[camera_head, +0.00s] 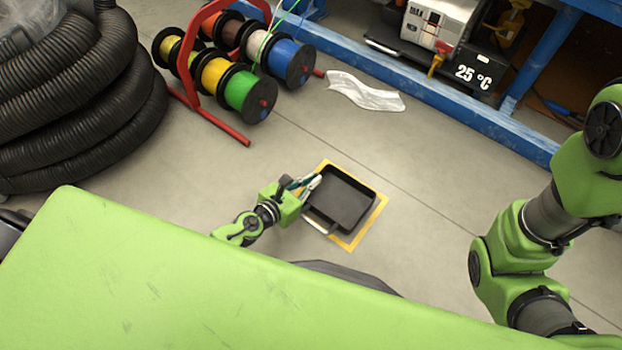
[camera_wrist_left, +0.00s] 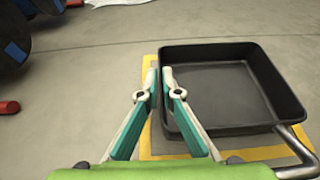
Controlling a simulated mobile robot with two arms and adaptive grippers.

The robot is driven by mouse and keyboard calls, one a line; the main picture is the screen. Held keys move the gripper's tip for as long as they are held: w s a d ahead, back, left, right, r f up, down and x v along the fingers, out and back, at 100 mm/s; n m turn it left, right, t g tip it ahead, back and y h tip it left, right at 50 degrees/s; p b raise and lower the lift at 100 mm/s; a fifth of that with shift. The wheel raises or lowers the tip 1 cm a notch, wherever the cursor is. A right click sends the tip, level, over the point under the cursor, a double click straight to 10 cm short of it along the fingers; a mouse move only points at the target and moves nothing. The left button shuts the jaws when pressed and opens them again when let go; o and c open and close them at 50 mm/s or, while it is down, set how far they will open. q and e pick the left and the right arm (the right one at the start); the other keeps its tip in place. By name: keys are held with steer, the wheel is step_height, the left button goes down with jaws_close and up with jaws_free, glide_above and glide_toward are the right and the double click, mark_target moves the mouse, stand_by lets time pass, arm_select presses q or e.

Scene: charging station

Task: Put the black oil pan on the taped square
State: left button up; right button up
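The black oil pan (camera_head: 342,198) is a shallow square pan with a metal handle, over the yellow taped square (camera_head: 376,212) on the floor. Yellow tape shows past several of its sides; I cannot tell whether the pan rests fully on the floor. In the left wrist view, the pan (camera_wrist_left: 230,95) looks level, with tape (camera_wrist_left: 148,140) along its left and near sides. My left gripper (camera_head: 308,183) is at the pan's left rim. Its fingertips (camera_wrist_left: 160,76) are close together, one on each side of the rim, apparently pinching it. My right gripper is out of view.
A red rack with cable spools (camera_head: 245,90) stands at the upper left, beside black coiled hose (camera_head: 80,100). A blue shelf frame (camera_head: 450,100) crosses the upper right. A crumpled clear sheet (camera_head: 365,92) lies on the floor. Floor right of the tape is clear.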

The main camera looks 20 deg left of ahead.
arm_select(q)
steer(key=shift+o, duration=1.1)
steer(key=shift+r, duration=0.15)
